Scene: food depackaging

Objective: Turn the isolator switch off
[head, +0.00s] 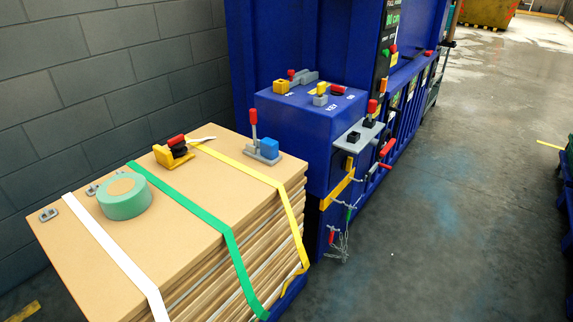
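My gripper is not in view. No part is clearly labelled as the isolator switch, and I cannot tell which one it is. A yellow unit with a black middle and a red handle (174,152) sits on the stacked boards, near the wall. A grey toggle lever with an upright red grip and a blue block (264,149) stands at the boards' right end. The blue machine's box (300,118) carries small yellow, grey and red controls (321,92) on top and a "KEY" label. More red and black controls (385,148) are on its right side. Switch positions are too small to read.
The board stack (100,225) fills the lower left, bound by white, green and yellow straps. A green tape roll (124,196) lies on it. A grey block wall (80,80) stands behind. Wires (340,240) hang from the machine's side.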

